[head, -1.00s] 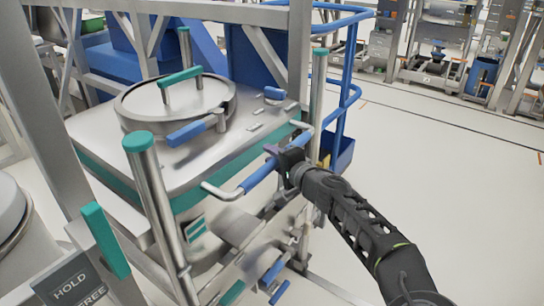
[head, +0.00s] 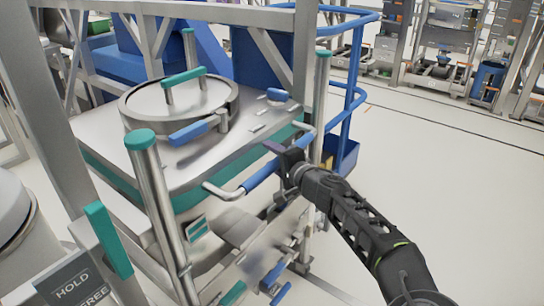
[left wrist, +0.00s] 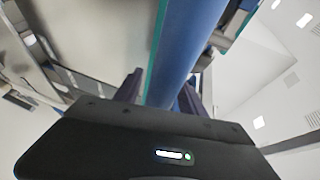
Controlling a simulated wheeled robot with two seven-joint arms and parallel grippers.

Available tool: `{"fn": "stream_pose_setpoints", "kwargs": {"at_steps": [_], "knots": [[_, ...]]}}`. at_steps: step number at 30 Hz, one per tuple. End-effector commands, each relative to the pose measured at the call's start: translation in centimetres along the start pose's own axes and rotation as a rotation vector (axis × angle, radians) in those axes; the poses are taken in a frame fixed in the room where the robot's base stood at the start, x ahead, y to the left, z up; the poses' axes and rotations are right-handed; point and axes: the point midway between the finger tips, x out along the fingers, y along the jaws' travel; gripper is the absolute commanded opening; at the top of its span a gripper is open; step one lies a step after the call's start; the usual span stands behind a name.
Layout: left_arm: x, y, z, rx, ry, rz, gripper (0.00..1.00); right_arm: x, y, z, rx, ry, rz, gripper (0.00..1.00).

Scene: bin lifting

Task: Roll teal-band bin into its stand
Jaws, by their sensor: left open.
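The teal-band bin (head: 222,165) is a steel box with a round lid (head: 190,98) and teal-capped corner posts (head: 155,185). It stands upright within or beside a grey steel frame (head: 50,110); I cannot tell how far inside it is. A push bar with a blue grip (head: 262,176) runs along its near right side. My left gripper (head: 284,158) is at this bar, jaws open. In the left wrist view the blue bar (left wrist: 186,45) passes between the two fingers (left wrist: 160,95); contact is unclear. My right gripper is out of view.
A sign reading HOLD and FREE (head: 75,288) and a teal lever (head: 108,240) are at lower left. A blue railing (head: 352,95) stands behind the bin. Pale floor (head: 430,180) is open to the right. Racks (head: 440,50) stand far back.

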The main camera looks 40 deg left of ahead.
Motion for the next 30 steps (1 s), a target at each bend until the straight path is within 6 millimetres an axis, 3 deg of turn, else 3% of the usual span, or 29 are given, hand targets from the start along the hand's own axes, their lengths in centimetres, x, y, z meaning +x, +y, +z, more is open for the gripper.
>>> {"fn": "stream_pose_setpoints", "kwargs": {"at_steps": [5,16,30], "knots": [[-1.5,0.0,-0.1,0.000,0.002,0.000,0.48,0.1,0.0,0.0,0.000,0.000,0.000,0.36],[-7.0,0.0,0.0,0.000,0.001,0.000,0.48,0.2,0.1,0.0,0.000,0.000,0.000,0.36],[-7.6,0.0,0.1,0.000,-0.002,0.000,0.48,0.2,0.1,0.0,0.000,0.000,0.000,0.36]]}}
